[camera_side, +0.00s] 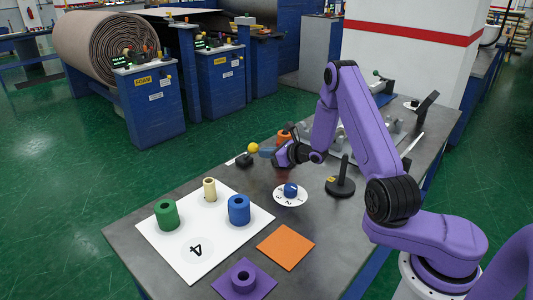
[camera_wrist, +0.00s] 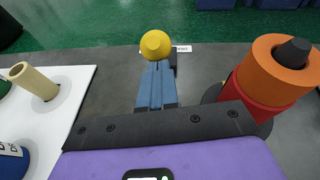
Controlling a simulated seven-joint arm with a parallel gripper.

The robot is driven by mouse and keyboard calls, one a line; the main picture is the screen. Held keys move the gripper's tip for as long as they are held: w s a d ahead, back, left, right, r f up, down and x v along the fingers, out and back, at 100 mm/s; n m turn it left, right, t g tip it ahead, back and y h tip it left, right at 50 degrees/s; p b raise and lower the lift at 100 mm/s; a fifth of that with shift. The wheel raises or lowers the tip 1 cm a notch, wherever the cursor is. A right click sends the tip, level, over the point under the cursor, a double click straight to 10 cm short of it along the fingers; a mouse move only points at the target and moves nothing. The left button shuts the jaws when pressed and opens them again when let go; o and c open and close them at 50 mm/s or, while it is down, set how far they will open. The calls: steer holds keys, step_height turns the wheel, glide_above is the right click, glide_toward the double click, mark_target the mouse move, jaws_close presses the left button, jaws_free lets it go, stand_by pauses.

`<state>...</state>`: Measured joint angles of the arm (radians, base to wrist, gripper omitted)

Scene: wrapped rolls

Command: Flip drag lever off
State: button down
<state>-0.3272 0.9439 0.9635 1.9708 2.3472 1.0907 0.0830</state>
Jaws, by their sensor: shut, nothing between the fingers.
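The drag lever's yellow ball knob (camera_side: 253,147) stands near the far-left edge of the grey table, on a dark base (camera_side: 244,160). In the wrist view the yellow knob (camera_wrist: 155,43) is straight ahead, with a white label (camera_wrist: 183,48) beside its base, too small to read fully. My gripper (camera_side: 263,151) has its blue fingers pressed together, with the tips right at the knob. In the wrist view the shut fingers (camera_wrist: 157,65) cover the lever below the knob. I cannot tell whether they touch it.
An orange roll (camera_wrist: 275,65) over a red one (camera_wrist: 258,100) stands close right of my fingers. A white sheet (camera_side: 165,245) with green, cream and blue rolls lies left. A numbered dial (camera_side: 290,193), a black post (camera_side: 344,172), an orange square (camera_side: 286,248) and a purple roll (camera_side: 244,278) are nearer.

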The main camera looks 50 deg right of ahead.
steer(key=shift+w+r, duration=0.1)
steer(key=shift+r, duration=0.05)
stand_by(0.3)
steer(key=shift+w+r+g, duration=0.15)
steer(key=shift+r+g, duration=0.05)
steer(key=shift+g, duration=0.1)
steer(key=shift+w+r, duration=0.1)
steer(key=shift+w+r+g, duration=1.4)
steer(key=shift+w+g, duration=0.2)
steer(key=shift+g, duration=0.2)
steer(key=w+r, duration=0.1)
steer(key=w, duration=0.9)
